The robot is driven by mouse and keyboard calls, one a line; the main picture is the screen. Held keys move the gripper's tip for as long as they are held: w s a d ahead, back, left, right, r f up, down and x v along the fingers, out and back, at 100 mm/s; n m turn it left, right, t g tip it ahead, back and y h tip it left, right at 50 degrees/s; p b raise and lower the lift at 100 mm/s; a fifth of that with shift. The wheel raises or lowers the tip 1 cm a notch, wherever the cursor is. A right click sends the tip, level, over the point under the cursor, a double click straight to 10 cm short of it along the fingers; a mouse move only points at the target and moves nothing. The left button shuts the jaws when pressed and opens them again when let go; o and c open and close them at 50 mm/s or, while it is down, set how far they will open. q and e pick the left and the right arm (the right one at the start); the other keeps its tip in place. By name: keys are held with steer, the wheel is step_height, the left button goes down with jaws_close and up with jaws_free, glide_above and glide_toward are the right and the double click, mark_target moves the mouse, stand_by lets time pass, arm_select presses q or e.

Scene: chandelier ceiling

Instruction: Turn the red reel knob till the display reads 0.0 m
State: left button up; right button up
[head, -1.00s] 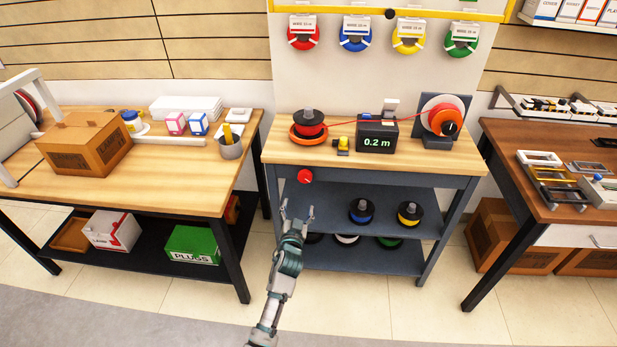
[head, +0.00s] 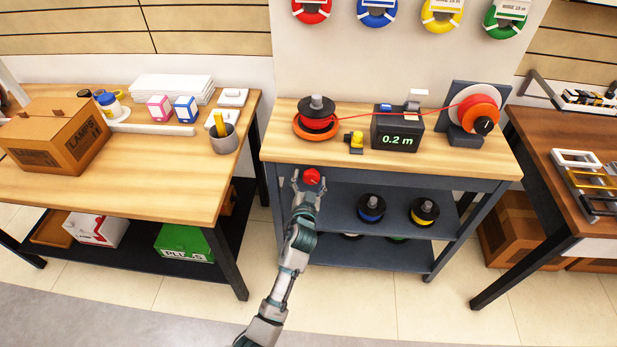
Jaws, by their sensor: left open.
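The red reel knob (head: 312,176) is on the front of the middle workbench, below the left part of its top. My left gripper (head: 308,180) is open at the knob, with its fingers on either side of it; I cannot tell whether they touch it. The dark display box (head: 397,128) on the bench reads 0.2 m in green. A reel of red wire (head: 317,122) stands to its left. My right gripper is not in view.
The middle bench (head: 450,162) has lower shelves with blue (head: 371,208) and yellow (head: 424,211) spools. A small yellow and black device (head: 354,142) sits beside the display. A left table (head: 170,185) holds a cardboard box (head: 52,135) and a grey cup (head: 223,138).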

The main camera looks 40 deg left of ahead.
arm_select(q)
steer(key=shift+d+r, duration=0.15)
steer(key=shift+d, duration=0.2)
steer(key=shift+c, duration=0.8)
steer(key=shift+d, duration=0.25)
steer(key=c, duration=0.4)
steer(key=shift+d+r, duration=0.1)
steer(key=c, duration=0.6)
steer(key=shift+a, duration=0.4)
steer(key=shift+f, duration=0.2)
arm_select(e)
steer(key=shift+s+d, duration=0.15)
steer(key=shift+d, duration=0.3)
arm_select(q)
steer(key=shift+d, duration=0.15)
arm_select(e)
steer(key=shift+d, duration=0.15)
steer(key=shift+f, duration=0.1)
